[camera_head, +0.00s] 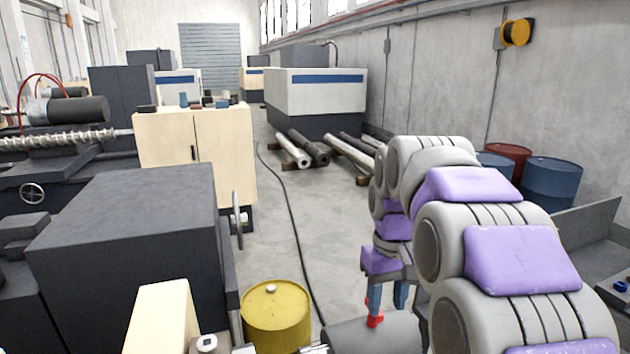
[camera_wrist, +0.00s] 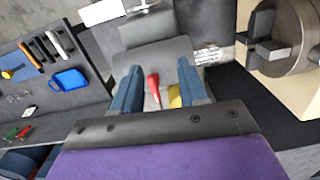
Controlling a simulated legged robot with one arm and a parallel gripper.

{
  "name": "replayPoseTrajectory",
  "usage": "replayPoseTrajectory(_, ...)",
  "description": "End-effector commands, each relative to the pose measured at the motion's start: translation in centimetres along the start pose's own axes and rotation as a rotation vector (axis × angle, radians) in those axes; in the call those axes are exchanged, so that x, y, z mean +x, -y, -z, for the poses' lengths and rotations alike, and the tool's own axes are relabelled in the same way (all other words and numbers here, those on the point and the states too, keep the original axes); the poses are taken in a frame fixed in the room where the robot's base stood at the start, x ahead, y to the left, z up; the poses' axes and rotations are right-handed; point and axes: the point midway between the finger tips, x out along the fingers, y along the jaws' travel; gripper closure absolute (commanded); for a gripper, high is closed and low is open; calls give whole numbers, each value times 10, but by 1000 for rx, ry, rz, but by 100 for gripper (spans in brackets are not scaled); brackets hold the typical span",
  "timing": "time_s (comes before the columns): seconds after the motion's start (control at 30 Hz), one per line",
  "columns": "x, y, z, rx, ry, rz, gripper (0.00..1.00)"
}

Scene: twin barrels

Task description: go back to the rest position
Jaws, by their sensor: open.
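My arm with grey joints and purple pads fills the right of the head view. My gripper (camera_head: 387,298) points down with its blue fingers apart, above a dark grey rounded surface (camera_head: 385,338). In the wrist view, my gripper (camera_wrist: 159,70) is open over a grey surface (camera_wrist: 160,55). A red object (camera_wrist: 153,88) shows between the fingers, and a yellow patch (camera_wrist: 174,96) shows beside the right finger. The red object also shows by the fingertips in the head view (camera_head: 375,320). I cannot tell whether a finger touches it.
A yellow barrel (camera_head: 275,317) stands left of my gripper, near a dark machine block (camera_head: 125,215). Blue barrels (camera_head: 551,183) and a red barrel (camera_head: 508,158) stand by the right wall. Metal bars (camera_head: 293,148) lie ahead. A cable (camera_head: 290,205) crosses the open floor.

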Motion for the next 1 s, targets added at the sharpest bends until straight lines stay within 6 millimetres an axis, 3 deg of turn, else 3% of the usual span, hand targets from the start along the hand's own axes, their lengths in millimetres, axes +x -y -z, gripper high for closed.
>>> replayPoseTrajectory(0.03,17,4,-16,11,9,2,57)
replayPoseTrajectory(0.47,127,34,-147,118,59,10,57)
replayPoseTrajectory(0.7,203,52,-225,183,87,12,57)
replayPoseTrajectory(0.83,239,60,-260,213,102,13,57)
replayPoseTrajectory(1.0,265,66,-285,236,110,14,57)
